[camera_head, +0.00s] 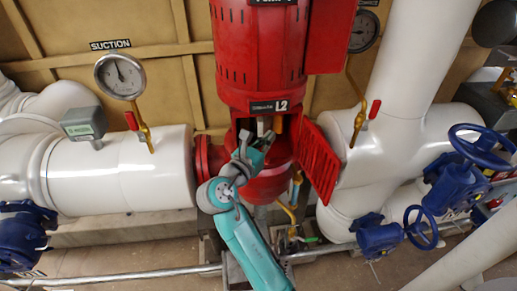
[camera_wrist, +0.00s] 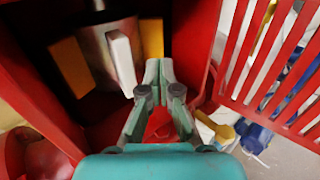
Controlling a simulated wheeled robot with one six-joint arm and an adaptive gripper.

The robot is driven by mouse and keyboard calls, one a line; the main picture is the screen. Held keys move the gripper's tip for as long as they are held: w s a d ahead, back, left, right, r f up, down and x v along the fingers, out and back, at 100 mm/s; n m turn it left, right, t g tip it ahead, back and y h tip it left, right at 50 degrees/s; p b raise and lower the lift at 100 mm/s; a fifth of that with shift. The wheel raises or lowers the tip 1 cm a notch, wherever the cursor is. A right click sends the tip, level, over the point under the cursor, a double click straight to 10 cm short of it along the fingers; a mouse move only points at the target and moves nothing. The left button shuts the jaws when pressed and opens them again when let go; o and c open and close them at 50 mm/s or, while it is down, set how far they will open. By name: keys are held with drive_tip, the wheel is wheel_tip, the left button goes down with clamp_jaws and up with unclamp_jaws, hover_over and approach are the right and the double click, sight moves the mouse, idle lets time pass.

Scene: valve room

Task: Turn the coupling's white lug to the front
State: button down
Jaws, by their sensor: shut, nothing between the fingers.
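The coupling (camera_wrist: 97,42) is a grey cylinder inside the red pump housing's opening, between yellow-orange parts. Its white lug (camera_wrist: 122,62) is an upright white block on the coupling's side, facing toward the wrist camera and a little right. My gripper (camera_wrist: 159,70) is shut and empty, its fingertips just right of the lug's lower end; I cannot tell whether they touch it. In the head view my gripper (camera_head: 264,134) reaches into the opening under the L2 label. The lug is not clearly visible there.
A red slotted guard door (camera_head: 317,160) hangs open right of the opening; its slots also show in the wrist view (camera_wrist: 270,60). The red housing wall (camera_wrist: 38,85) bounds the left side. White pipes, gauges and blue valves (camera_head: 380,238) flank the pump.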

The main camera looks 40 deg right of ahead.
sight(280, 126)
drive_tip(key=shift+x, duration=2.05)
drive_tip(key=shift+s+d, duration=0.1)
drive_tip(key=shift+d, duration=0.65)
